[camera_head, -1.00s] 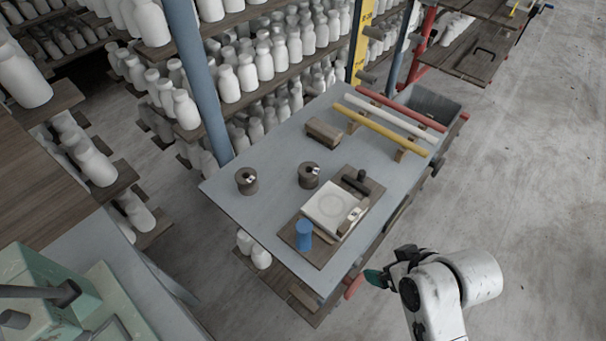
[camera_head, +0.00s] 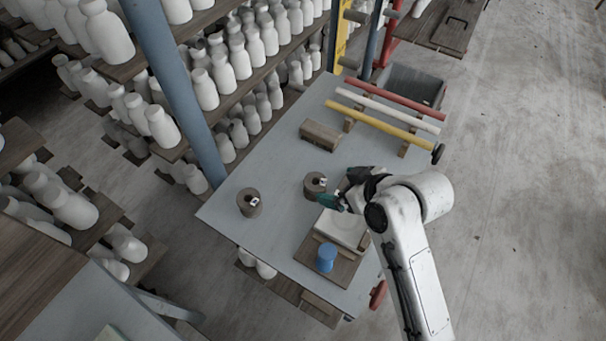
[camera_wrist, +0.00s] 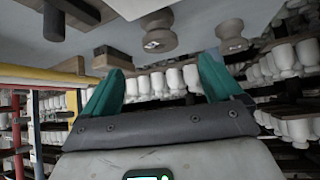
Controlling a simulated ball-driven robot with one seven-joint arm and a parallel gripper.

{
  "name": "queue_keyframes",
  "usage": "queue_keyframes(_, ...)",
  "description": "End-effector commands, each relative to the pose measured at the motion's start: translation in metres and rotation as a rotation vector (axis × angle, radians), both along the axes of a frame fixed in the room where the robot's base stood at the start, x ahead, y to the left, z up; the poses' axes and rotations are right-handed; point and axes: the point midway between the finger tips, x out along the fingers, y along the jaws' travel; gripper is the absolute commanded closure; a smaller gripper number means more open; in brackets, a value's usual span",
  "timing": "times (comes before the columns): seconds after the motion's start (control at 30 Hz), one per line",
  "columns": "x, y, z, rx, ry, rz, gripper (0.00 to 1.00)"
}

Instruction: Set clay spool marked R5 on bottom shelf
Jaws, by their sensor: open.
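Two brown-grey clay spools with small white labels stand on the grey table (camera_head: 285,150). The left spool (camera_head: 249,203) stands alone near the table's left edge. The right spool (camera_head: 313,184) stands beside my gripper (camera_head: 332,202). The labels are too small to read, so I cannot tell which is R5. In the wrist view, which looks upside down, one spool (camera_wrist: 158,32) with its label is ahead of my gripper (camera_wrist: 160,72), and the other spool (camera_wrist: 232,37) is to its right. My gripper's teal fingers are apart, with nothing between them.
A board (camera_head: 308,250) with a white slab and a blue cup (camera_head: 326,257) lies on the table's near side, partly behind my arm. A wooden block (camera_head: 321,134) and coloured bars (camera_head: 385,125) are farther back. Racks of white bottles (camera_head: 230,70) stand to the left.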

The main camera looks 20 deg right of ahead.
Motion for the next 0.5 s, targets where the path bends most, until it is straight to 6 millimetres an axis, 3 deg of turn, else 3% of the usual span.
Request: queue_keyframes(0.5, 0.037, 0.014, -0.040, 0.000, 0.002, 0.001, 0.07)
